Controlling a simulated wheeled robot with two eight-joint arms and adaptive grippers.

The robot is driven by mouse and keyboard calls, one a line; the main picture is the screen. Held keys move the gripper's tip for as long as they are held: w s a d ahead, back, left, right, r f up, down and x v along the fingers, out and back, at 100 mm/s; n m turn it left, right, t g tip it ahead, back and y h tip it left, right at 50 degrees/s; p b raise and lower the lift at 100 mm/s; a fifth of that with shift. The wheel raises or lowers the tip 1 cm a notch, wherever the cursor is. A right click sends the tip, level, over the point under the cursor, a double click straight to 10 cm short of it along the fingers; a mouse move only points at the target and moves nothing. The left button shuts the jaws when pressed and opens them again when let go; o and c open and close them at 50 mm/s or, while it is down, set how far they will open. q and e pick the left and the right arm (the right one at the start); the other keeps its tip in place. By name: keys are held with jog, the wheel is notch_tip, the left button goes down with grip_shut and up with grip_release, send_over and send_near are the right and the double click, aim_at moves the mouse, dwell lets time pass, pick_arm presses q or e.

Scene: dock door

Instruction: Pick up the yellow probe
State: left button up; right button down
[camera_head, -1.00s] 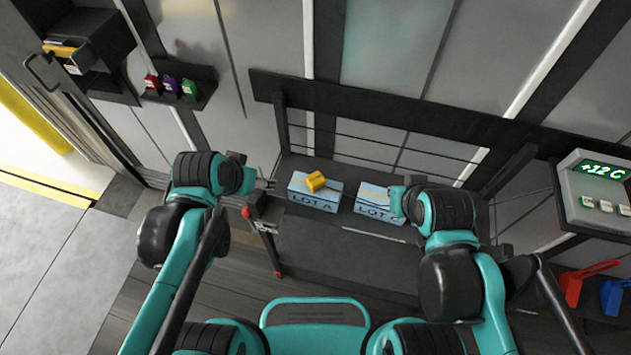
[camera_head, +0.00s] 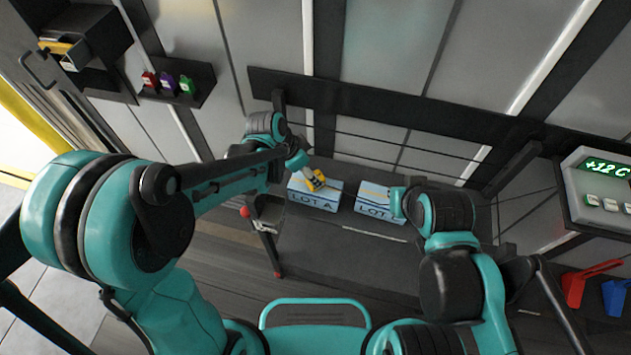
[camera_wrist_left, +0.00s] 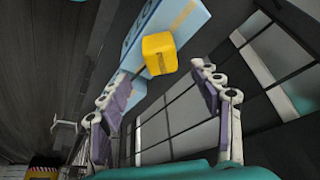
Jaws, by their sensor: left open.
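The yellow probe (camera_head: 315,179) lies on top of the blue box marked LOT A (camera_head: 312,200). In the left wrist view the probe (camera_wrist_left: 160,53) shows as a yellow block with a thin dark stem, against the blue box (camera_wrist_left: 186,18). My left gripper (camera_head: 307,172) is at the probe in the head view, partly hiding it. In the left wrist view my left gripper (camera_wrist_left: 160,82) is open, and the probe lies ahead of and between its fingertips, not gripped. My right arm ends near the LOT C box (camera_head: 374,205); its fingers are hidden.
Both boxes stand on a dark bench (camera_head: 340,250) with a rail behind it. A shelf with several small coloured items (camera_head: 168,83) hangs at upper left.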

pick_arm(q)
jog(key=b+x, duration=0.2)
jog(key=x, duration=0.2)
jog(key=shift+w+f, duration=0.1)
jog(key=shift+f, duration=0.25)
jog(key=shift+r, duration=0.1)
jog(key=c, duration=1.5)
jog(key=shift+o, duration=0.2)
jog(key=shift+r, duration=0.1)
